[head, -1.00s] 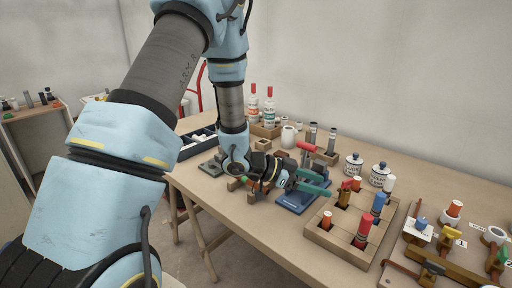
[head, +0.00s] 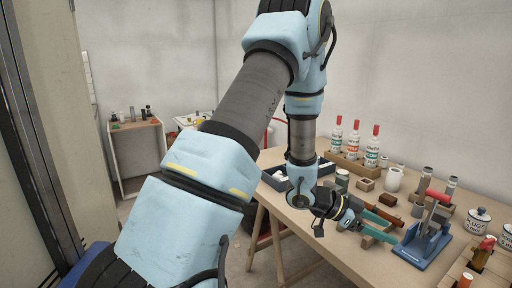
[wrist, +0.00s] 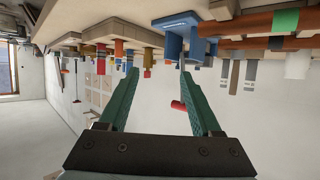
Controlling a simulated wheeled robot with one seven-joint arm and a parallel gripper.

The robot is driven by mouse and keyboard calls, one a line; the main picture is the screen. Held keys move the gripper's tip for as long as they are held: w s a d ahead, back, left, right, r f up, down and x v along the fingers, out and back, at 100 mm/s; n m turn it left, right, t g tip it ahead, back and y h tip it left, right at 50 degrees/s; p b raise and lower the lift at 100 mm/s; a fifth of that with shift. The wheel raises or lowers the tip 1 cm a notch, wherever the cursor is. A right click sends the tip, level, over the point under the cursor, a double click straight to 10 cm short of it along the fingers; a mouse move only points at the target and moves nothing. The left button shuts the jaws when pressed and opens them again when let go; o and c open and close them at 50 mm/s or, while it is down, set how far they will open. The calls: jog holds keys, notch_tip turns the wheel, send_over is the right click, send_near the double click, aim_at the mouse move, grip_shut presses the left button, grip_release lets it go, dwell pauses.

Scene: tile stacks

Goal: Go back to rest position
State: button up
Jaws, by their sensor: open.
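My gripper (head: 398,231) has two green fingers. In the head view it is low over the left part of the wooden table (head: 335,258), just left of a blue stand (head: 418,252) with a red handle. The wrist view shows the fingers (wrist: 158,74) spread apart with nothing between them. That view is upside down, with the table along its top edge. The blue stand also shows there (wrist: 172,36), beyond the fingertips. I cannot tell whether the gripper touches anything on the table.
Bottles in a wooden holder (head: 345,163), a white mug (head: 394,181) and grey cylinders stand behind my gripper. A lidded jar (head: 477,222) and a wooden tray (head: 455,277) are at the right. A small side table (head: 137,127) stands at the back left. Floor left of the table is open.

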jog(key=w+a+r+n+t+y, duration=0.1)
jog(key=w+a+n+t+y, duration=0.25)
jog(key=w+a+t, duration=0.4)
jog(key=w+a+r+n+y, duration=0.1)
jog(key=w+a+n+y, duration=0.2)
jog(key=a, duration=0.4)
jog(key=w+a+r+n+y, duration=0.1)
jog(key=w+a+n+y, duration=0.15)
jog(key=a, duration=0.45)
jog(key=s+a+r+n+g+y, duration=0.2)
jog(key=s+a+n+g+y, duration=0.1)
jog(key=s+a+n, duration=0.6)
jog(key=s+a+g, duration=0.1)
jog(key=s+a, duration=0.3)
jog(key=a, duration=0.2)
jog(key=shift+a+r+n+y, duration=0.4)
